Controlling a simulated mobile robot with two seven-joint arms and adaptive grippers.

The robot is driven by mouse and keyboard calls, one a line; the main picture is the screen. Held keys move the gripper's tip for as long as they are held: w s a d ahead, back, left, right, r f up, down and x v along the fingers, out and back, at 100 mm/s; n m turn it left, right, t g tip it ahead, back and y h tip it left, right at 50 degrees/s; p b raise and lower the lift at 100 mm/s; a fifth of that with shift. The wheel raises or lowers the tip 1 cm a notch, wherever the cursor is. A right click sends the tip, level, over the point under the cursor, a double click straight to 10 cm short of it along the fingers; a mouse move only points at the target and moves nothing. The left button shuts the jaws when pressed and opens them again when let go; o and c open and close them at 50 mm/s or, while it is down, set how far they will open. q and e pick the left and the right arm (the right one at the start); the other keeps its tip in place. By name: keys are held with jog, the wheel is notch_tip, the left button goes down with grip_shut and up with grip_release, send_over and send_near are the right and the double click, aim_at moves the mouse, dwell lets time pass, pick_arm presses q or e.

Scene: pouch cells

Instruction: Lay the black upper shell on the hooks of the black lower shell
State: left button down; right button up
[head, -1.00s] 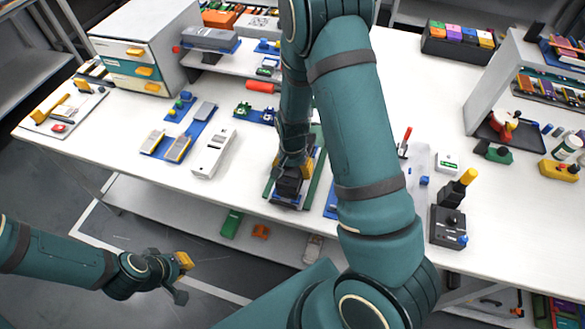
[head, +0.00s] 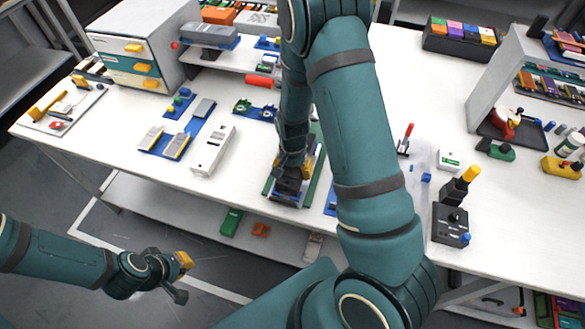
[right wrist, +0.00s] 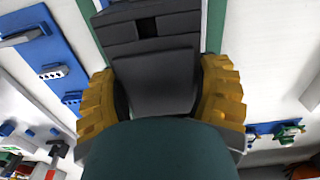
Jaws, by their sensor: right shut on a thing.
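My right gripper (head: 299,172) reaches down over the table's front middle. In the right wrist view its yellow fingers (right wrist: 162,98) are shut on the sides of a black shell (right wrist: 152,82), apparently the upper shell. The black shell also shows in the head view (head: 288,186), over a blue-edged base on a green mat (head: 313,190). The lower shell is mostly hidden or cannot be told apart from the held shell, so I cannot tell whether they touch at the hooks. My left gripper (head: 182,277) is open and empty, off the table's front edge.
A white device (head: 213,150) and a blue tray with grey cells (head: 160,152) lie to the left. A black control box (head: 451,225) stands to the right. My right arm hides the table's middle. Bare table lies at the front left.

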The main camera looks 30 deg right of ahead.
jog(key=shift+f, duration=0.25)
jog(key=o, duration=1.2)
jog(key=shift+r, duration=0.2)
notch_tip(320, 180, up, 12)
jog(key=shift+f, duration=0.1)
